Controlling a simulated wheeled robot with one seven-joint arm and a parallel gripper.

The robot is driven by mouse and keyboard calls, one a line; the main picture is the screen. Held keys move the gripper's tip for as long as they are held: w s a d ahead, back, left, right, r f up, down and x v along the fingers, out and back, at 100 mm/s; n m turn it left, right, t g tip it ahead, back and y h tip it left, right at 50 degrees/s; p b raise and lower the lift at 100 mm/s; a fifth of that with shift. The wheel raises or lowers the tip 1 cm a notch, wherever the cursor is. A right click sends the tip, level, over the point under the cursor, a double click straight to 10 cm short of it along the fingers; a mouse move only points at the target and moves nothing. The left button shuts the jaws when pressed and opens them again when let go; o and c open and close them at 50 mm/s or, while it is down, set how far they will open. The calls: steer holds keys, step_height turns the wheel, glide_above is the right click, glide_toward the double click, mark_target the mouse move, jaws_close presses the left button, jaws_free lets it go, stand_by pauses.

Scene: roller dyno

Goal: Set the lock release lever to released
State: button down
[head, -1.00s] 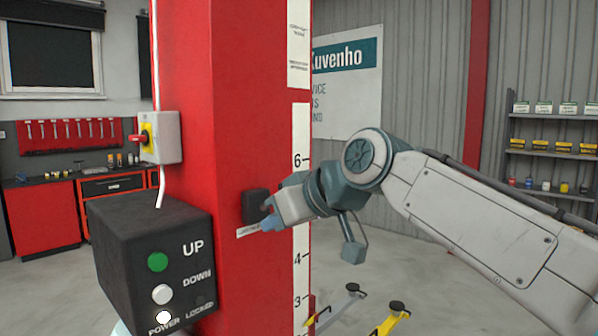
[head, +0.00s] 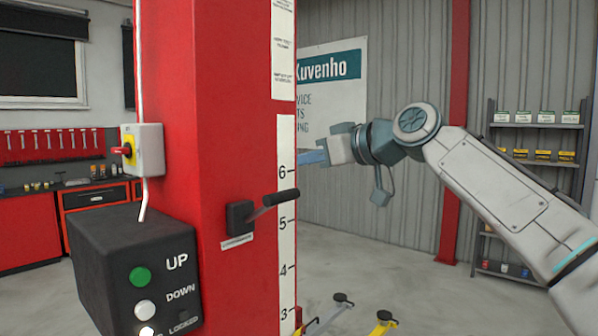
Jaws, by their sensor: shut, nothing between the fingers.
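The lock release lever (head: 282,199) is a black grip on a thin reddish rod. It sticks out from a black mount (head: 240,217) on the red lift column and points right and slightly up. A small label (head: 237,241) sits under the mount; its text is too small to read. My gripper (head: 312,158), with blue fingers, is shut and empty. In the picture it is above and to the right of the lever grip, with a visible gap between them. The fingertips are beside the column's right edge.
A black control box (head: 135,265) with UP and DOWN buttons stands out at the lower left. A yellow and red switch (head: 141,150) is on the column (head: 220,100). Yellow-ended lift arms (head: 383,325) are low in front. Open floor lies to the right, before a shelf (head: 540,125).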

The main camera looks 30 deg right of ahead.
steer(key=p, duration=0.2)
glide_above(285, 195)
steer(key=w, duration=0.2)
steer(key=shift+w+a+f, duration=0.1)
steer(key=shift+a+f, duration=0.1)
steer(key=shift+f, duration=0.35)
steer(key=shift+a+f, duration=0.15)
steer(key=shift+f, duration=0.35)
steer(key=shift+s+d+f, duration=0.2)
steer(key=shift+s+f, duration=0.2)
steer(key=shift+f, duration=0.2)
steer(key=shift+s+d+f, duration=0.2)
steer(key=shift+s+f, duration=0.2)
steer(key=shift+f, duration=0.2)
steer(key=shift+s+f+p, duration=0.25)
steer(key=shift+f+p, duration=0.1)
steer(key=shift+f, duration=0.25)
steer(key=shift+f+b, duration=0.15)
steer(key=shift+b, duration=0.15)
